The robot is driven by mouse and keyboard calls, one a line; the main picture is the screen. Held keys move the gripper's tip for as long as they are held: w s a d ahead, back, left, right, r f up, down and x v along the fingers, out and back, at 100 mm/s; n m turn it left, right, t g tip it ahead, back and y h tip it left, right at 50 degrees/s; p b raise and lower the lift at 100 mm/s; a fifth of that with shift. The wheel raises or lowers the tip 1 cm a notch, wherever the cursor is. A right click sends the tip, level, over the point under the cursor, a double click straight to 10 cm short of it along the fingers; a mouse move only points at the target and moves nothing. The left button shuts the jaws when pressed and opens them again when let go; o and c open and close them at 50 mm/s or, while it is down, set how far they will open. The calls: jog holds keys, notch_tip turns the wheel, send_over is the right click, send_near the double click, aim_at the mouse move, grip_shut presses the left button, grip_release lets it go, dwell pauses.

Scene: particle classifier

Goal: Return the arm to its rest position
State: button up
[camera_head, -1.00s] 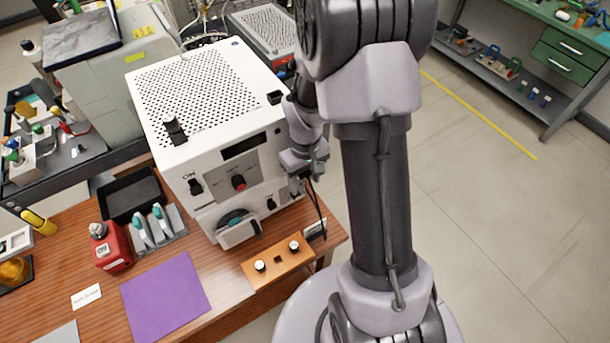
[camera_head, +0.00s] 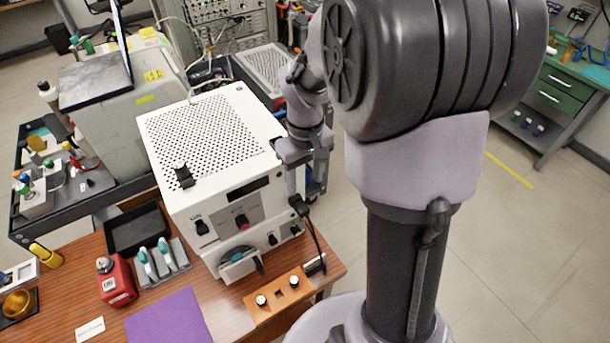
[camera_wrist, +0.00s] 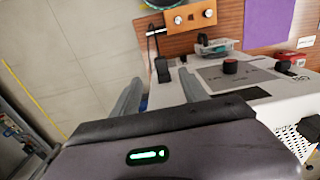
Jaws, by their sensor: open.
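My arm stands large at the right of the head view. My gripper (camera_head: 312,188) hangs beside the right side of a white machine (camera_head: 178,207) with a perforated top. In the wrist view my gripper (camera_wrist: 160,88) shows its two grey fingers spread apart with nothing between them. A black plug or lever with a cable (camera_head: 298,206) is at the machine's right front edge, just below the gripper. It also shows in the wrist view (camera_wrist: 162,70), beyond the fingertips and apart from them.
A dark cart (camera_head: 95,192) stands at left. Open floor (camera_head: 500,240) lies to the right.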

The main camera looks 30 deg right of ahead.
jog(key=shift+a, duration=0.1)
jog(key=s+a+m+t+y+b, duration=0.2)
jog(key=s+a+m+t+b, duration=0.2)
jog(key=s+a+b, duration=0.9)
jog(key=shift+s+a+r+m+t, duration=0.25)
jog(key=shift+s+a+m+t, duration=0.15)
jog(key=shift+s+a+t, duration=0.4)
jog(key=shift+w+d, duration=0.15)
jog(key=shift+c, duration=0.2)
dwell(1.1)
